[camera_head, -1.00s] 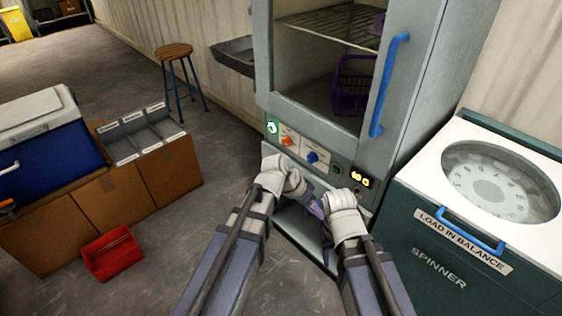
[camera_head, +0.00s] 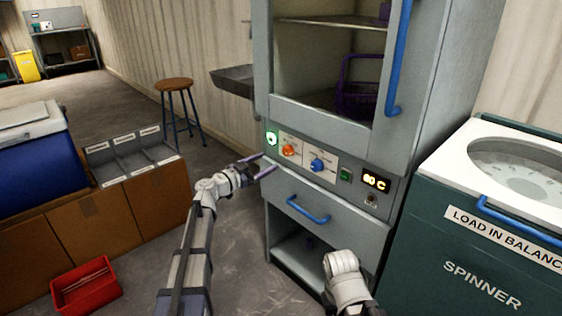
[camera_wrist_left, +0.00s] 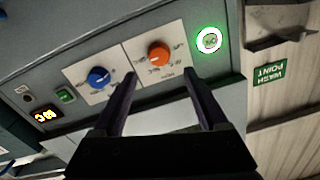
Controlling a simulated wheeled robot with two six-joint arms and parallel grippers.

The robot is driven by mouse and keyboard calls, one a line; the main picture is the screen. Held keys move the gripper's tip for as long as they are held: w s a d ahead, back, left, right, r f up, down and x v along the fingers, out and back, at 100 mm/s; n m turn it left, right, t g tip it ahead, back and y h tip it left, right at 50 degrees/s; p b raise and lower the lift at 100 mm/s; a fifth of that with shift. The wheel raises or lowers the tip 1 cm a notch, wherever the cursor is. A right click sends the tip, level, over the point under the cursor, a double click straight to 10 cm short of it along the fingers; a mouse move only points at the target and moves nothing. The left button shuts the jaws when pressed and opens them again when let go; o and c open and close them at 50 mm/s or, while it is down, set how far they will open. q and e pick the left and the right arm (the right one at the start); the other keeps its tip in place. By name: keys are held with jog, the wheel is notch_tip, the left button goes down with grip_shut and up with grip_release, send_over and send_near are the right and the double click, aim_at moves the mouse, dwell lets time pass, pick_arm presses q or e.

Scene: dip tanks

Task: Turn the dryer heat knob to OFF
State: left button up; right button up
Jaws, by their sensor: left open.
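The dryer (camera_head: 420,110) stands ahead with a control panel. An orange knob (camera_head: 289,150) and a blue knob (camera_head: 318,165) sit side by side on white plates. Both also show in the left wrist view, orange (camera_wrist_left: 159,55) and blue (camera_wrist_left: 98,77). Their labels are too small to read, so I cannot tell which one is heat. My left gripper (camera_head: 262,166) is open and empty, just left of and below the orange knob. In the left wrist view its fingers (camera_wrist_left: 159,74) point at the panel, apart from both knobs. My right gripper is hidden beyond its own arm.
A lit display (camera_head: 376,182) and a green button (camera_head: 346,175) are right of the knobs. A blue drawer handle (camera_head: 308,209) juts out below, and a blue door handle (camera_head: 398,70) above. The spinner (camera_head: 470,235) stands close on the right. A red bin (camera_head: 85,287) lies left.

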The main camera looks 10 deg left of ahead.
aim_at(285, 152)
pick_arm(q)
jog(key=shift+x, duration=3.95)
jog(key=shift+s, duration=0.1)
grip_shut()
